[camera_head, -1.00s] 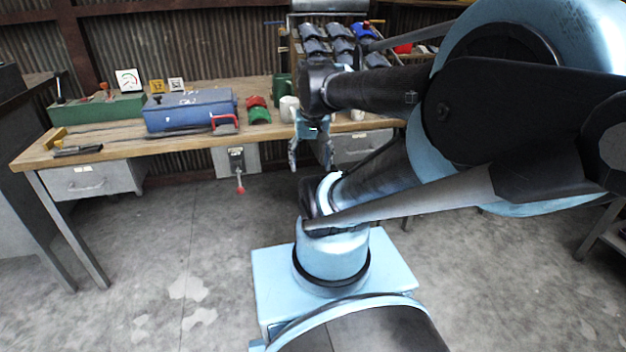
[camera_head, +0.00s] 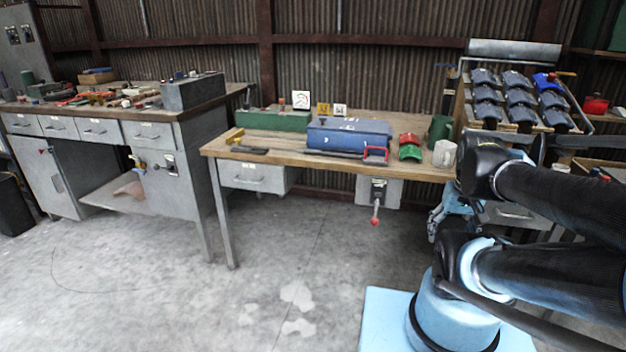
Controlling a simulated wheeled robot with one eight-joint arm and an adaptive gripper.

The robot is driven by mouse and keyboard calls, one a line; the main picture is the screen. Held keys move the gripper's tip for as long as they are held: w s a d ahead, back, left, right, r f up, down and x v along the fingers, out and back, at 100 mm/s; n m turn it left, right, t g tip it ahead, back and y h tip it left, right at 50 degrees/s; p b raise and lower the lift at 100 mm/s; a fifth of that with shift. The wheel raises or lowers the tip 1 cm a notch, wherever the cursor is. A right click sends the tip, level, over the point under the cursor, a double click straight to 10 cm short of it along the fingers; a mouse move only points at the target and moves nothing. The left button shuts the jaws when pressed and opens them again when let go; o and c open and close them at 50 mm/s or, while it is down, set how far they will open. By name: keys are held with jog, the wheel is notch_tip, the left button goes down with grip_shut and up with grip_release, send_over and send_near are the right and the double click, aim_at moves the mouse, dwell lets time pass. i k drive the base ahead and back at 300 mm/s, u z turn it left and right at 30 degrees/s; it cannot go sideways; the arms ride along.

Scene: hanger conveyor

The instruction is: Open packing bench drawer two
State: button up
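A wooden-topped bench (camera_head: 225,148) stands in the middle of the head view. Its left grey drawer (camera_head: 255,177) looks shut, with a handle on its front. No readable label shows which drawer is number two. My gripper (camera_head: 444,222) hangs fingers down in front of the bench's right part, just left of the right drawer. One finger shows clearly and the other is partly hidden by my arm; the fingers were spread and empty in the earlier view.
A grey bench (camera_head: 190,125) with several shut drawers stands at the left. A blue toolbox (camera_head: 348,134), red and green caps (camera_head: 410,147) and a white mug (camera_head: 444,154) sit on the wooden bench. A red-knobbed lever box (camera_head: 378,192) hangs under it. The floor in front is clear.

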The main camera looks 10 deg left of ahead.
aim_at(269, 178)
jog(key=u, duration=1.4)
jog(key=k, duration=1.25)
jog(key=u, duration=0.5)
jog(key=i, duration=2)
jog(key=z, duration=0.75)
